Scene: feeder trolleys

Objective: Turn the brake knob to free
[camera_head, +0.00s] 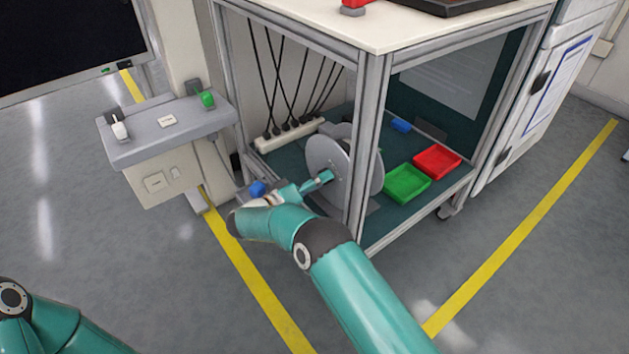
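A grey reel disc (330,160) stands upright in the lower bay of the trolley. My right arm comes in from the bottom right, and my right gripper (324,178) is at the front of this disc. The gripper is small and partly covered by its own links, so I cannot tell whether it is open or shut, or touching the disc. I cannot make out a brake knob for certain; the area by the reel hub is hidden behind the gripper. A small blue part (258,188) shows beside my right wrist. My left gripper is out of view.
The trolley post (369,140) stands close right of the gripper. A green tray (407,182) and a red tray (437,161) lie on the trolley's lower shelf. A white power strip (290,136) with cables is behind. A grey console (165,128) stands left.

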